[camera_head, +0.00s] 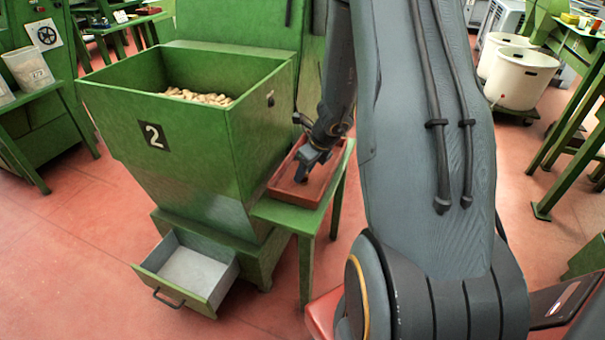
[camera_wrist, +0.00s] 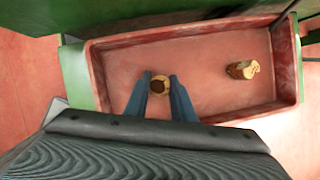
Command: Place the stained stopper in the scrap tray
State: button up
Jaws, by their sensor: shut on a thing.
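The red tray (camera_head: 276,187), which I take for the scrap tray, sits on a green stand beside the green hopper. It also fills the middle of the wrist view (camera_wrist: 215,34). My gripper (camera_head: 304,172) reaches down over this tray, and its two blue fingers show in the wrist view (camera_wrist: 159,78). They are shut on a stopper (camera_wrist: 160,86) with a dark brown patch on its pale end. The held stopper is over the tray; I cannot tell whether it touches the floor. Another stopper (camera_wrist: 242,69), pale with a brown side, lies in the tray's right part.
The green hopper (camera_head: 190,135), marked 2, holds many corks (camera_head: 198,96) and stands left of the tray. An open, empty-looking drawer (camera_head: 190,275) juts out below it. White tubs (camera_head: 520,78) stand at the back right. The tray's walls surround my fingers.

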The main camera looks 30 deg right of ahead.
jog(key=shift+f, duration=0.2)
jog(key=o, duration=1)
jog(key=shift+r, duration=0.1)
jog(key=shift+r, duration=0.1)
jog(key=p+v, duration=0.4)
jog(key=v, duration=0.8)
jog(key=s+a+r+n+g, duration=0.1)
jog(key=s+a+r+n, duration=0.3)
jog(key=a+n, duration=0.35)
jog(key=s+a+r+n+g, duration=0.1)
jog(key=s+a+r+n, duration=0.25)
jog(key=a+n, duration=0.4)
jog(key=s+r+n, duration=0.1)
jog(key=s+n, duration=0.2)
jog(key=n, duration=0.2)
jog(key=s+a+r+n+g+h, duration=0.1)
jog(key=s+n, duration=0.3)
jog(key=n, duration=0.1)
jog(key=s+r+n+g, duration=0.1)
jog(key=s+n, duration=0.2)
jog(key=n, duration=0.3)
jog(key=shift+s+a+h, duration=0.15)
jog(key=shift+s+h, duration=0.15)
jog(key=shift+s, duration=0.1)
